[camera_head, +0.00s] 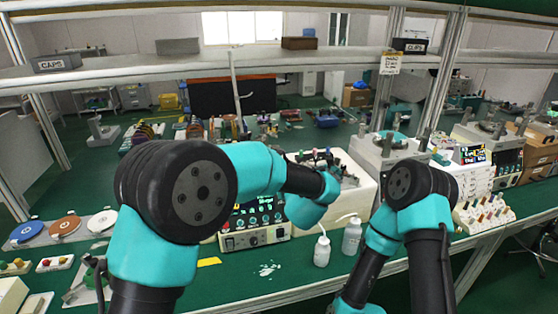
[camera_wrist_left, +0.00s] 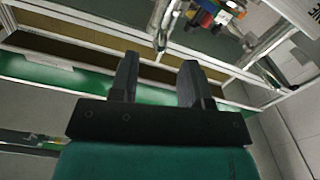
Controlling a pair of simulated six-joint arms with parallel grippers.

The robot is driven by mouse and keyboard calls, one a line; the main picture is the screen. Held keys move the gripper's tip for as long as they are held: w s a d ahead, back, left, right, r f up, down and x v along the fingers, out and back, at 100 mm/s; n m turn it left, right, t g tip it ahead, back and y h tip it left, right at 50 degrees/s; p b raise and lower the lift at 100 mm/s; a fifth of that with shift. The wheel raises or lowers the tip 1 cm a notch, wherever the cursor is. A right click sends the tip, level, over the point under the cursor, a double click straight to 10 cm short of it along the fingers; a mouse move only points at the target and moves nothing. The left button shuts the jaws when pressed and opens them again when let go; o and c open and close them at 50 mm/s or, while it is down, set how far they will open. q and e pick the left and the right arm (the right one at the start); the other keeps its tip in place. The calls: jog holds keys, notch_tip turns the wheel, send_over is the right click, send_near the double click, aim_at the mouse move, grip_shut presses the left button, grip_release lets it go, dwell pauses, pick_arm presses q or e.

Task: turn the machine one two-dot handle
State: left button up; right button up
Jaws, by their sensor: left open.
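A white machine (camera_head: 358,192) stands on the green bench in the middle of the head view. Its lit control panel (camera_head: 253,228) faces me at lower left, and small parts (camera_head: 325,158) sit on its top. I cannot make out dot marks or tell which part is the two-dot handle. My left arm crosses in front and hides part of the machine. My left gripper (camera_wrist_left: 158,72) shows in the left wrist view with its two black fingers apart and nothing between them. Its fingers are hidden in the head view. My right arm bends down at right; its gripper is out of view.
A second machine (camera_head: 391,150) with lit panels (camera_head: 472,154) stands at right. Two white bottles (camera_head: 322,250) (camera_head: 352,235) stand at the bench front. Coloured discs (camera_head: 65,226) lie at left. A shelf rail (camera_head: 130,72) crosses above. Red and blue parts (camera_wrist_left: 222,15) show in the wrist view.

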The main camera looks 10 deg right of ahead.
pick_arm(q)
jog(key=w, duration=0.4)
jog(key=w+a, duration=0.1)
jog(key=w, duration=0.2)
grip_shut()
dwell(0.3)
